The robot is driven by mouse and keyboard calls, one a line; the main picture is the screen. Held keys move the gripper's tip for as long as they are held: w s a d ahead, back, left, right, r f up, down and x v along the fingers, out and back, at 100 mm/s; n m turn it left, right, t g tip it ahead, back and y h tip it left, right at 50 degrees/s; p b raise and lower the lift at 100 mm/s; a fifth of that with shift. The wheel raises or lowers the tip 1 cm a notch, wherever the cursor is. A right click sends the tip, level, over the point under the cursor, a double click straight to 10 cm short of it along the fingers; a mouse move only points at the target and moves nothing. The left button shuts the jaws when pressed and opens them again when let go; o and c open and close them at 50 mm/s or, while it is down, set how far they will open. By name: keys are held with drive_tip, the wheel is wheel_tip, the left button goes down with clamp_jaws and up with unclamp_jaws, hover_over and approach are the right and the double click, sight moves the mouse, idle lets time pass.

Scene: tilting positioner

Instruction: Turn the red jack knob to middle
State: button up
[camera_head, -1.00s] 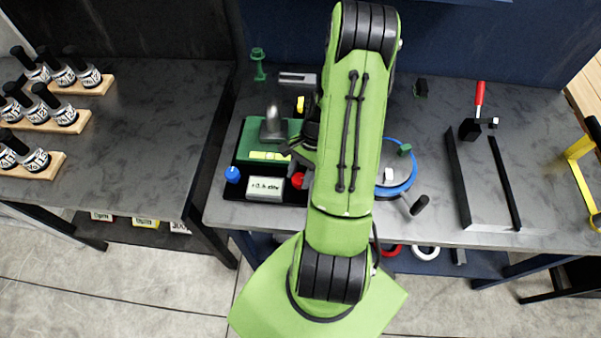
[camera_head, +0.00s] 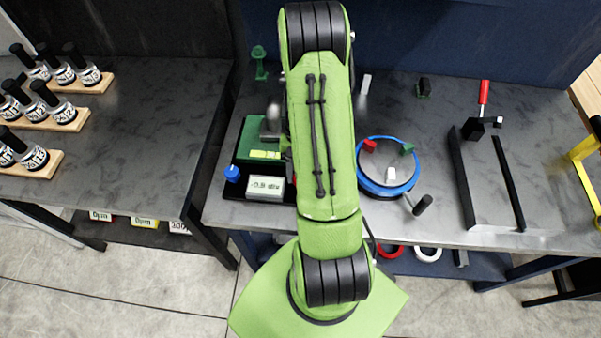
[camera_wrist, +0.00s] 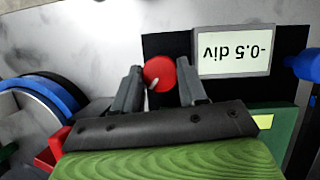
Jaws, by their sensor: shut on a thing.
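The red jack knob (camera_wrist: 159,70) is a round knob with a pale pointer mark, between my gripper's (camera_wrist: 159,84) two grey fingers in the wrist view. My gripper is shut on it. The display (camera_wrist: 233,54) beside the knob reads -0.5 div, upside down in the wrist view. It also shows in the head view (camera_head: 264,188). A blue knob (camera_head: 232,173) sits on the other side of the display, and also shows in the wrist view (camera_wrist: 304,65). The green positioner (camera_head: 250,140) stands behind.
A blue-rimmed round plate (camera_head: 365,182) with small red, green and white blocks lies right of my arm. Two dark rails (camera_head: 462,178) and a red-handled tool (camera_head: 483,97) lie farther right. Bottles on wooden racks (camera_head: 60,118) stand on the left table.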

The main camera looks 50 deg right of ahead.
drive_tip(key=n, duration=0.2)
drive_tip(key=n+h, duration=0.1)
drive_tip(key=n, duration=0.1)
drive_tip(key=shift+w+a+n+g+h+b, duration=0.1)
drive_tip(key=shift+w+n+g+h+b, duration=0.05)
drive_tip(key=shift+n+g+h+b, duration=0.2)
drive_tip(key=shift+a+n+g+h, duration=0.1)
drive_tip(key=shift+n+g+h, duration=0.3)
drive_tip(key=shift+n, duration=1.05)
drive_tip(key=o, duration=1.1)
drive_tip(key=shift+c, duration=0.2)
drive_tip(key=a+p+v, duration=0.1)
drive_tip(key=v, duration=1.4)
drive_tip(key=shift+d+r, duration=0.35)
drive_tip(key=shift+r, duration=0.1)
